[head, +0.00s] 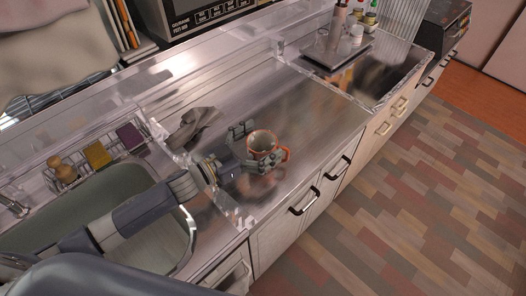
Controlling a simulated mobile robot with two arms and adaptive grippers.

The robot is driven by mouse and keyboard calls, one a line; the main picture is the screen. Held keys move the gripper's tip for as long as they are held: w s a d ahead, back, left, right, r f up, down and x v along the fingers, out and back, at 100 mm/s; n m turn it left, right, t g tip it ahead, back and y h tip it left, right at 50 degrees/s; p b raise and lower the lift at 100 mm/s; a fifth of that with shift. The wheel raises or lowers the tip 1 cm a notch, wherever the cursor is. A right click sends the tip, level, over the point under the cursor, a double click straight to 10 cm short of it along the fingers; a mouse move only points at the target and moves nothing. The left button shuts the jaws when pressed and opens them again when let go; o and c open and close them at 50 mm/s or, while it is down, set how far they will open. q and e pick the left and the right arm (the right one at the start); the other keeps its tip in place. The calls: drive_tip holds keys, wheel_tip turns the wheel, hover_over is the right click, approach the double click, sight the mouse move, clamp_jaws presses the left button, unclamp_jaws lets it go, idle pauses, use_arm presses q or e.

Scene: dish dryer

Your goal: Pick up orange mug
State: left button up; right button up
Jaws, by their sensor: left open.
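The orange mug (261,142) is pale inside with an orange rim, and stands upright on the steel counter (310,110). Its orange handle points to the lower right. My left gripper (258,148) is open, with one finger on the far side of the mug and the other on the near side, close to the handle. I cannot tell whether the fingers touch the mug. The fingers and handle hide part of the mug's lower body. My right gripper is not in view.
A grey cloth (192,126) lies left of the mug. A sink (125,190) and wire rack with sponges (98,155) are at left. A tray with bottles (338,50) stands at the back right. The counter right of the mug is clear up to its front edge.

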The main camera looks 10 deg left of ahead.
use_arm(q)
drive_tip(key=shift+c, duration=0.3)
drive_tip(key=c, duration=1.8)
drive_tip(key=shift+r, duration=0.1)
drive_tip(key=shift+r, duration=0.15)
